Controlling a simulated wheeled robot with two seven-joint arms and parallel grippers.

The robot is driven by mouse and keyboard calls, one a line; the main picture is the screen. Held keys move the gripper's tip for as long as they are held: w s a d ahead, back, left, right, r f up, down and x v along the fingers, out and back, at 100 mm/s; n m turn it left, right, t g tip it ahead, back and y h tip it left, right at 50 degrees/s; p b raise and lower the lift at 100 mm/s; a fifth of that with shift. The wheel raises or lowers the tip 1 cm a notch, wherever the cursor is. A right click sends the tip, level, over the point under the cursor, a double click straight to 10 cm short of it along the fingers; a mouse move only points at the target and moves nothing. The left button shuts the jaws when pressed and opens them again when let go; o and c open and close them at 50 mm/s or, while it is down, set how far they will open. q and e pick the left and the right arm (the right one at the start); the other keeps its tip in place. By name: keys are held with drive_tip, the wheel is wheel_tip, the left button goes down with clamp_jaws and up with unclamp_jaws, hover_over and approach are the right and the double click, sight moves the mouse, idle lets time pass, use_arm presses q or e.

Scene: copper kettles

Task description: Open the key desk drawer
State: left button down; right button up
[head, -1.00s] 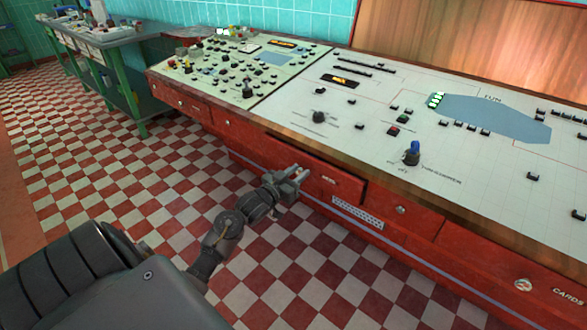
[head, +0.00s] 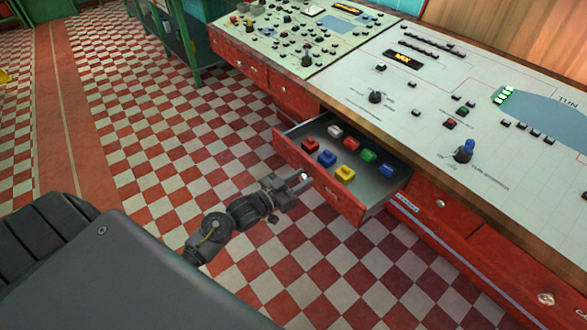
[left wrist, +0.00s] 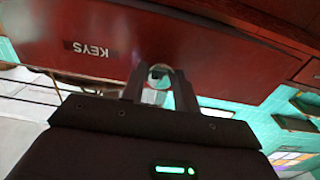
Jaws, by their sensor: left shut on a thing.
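The red key drawer (head: 338,202) stands well out from the desk (head: 441,92) in the head view. Several colored blocks lie in its grey tray, among them a red one (head: 310,146), a yellow one (head: 345,173) and a green one (head: 368,155). My left gripper (head: 301,181) is shut on the round drawer knob at the drawer front. In the left wrist view the knob (left wrist: 159,75) sits between the fingers, and the label KEYS (left wrist: 91,49) shows upside down on the red front. My right gripper is out of view.
The desk top carries many switches and a blue-capped knob (head: 463,151). Other closed red drawers (head: 505,268) lie to the right and left of the key drawer. A green-legged table (head: 185,45) stands at the back. The checkered floor (head: 150,130) is clear to the left.

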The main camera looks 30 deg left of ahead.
use_arm(q)
drive_tip(key=shift+s+a, duration=0.1)
drive_tip(key=shift+s, duration=0.2)
drive_tip(key=c, duration=1.1)
unclamp_jaws()
drive_tip(key=shift+o, duration=0.2)
drive_tip(key=v, duration=1.1)
drive_tip(key=shift+b, duration=0.35)
drive_tip(key=shift+w, duration=0.1)
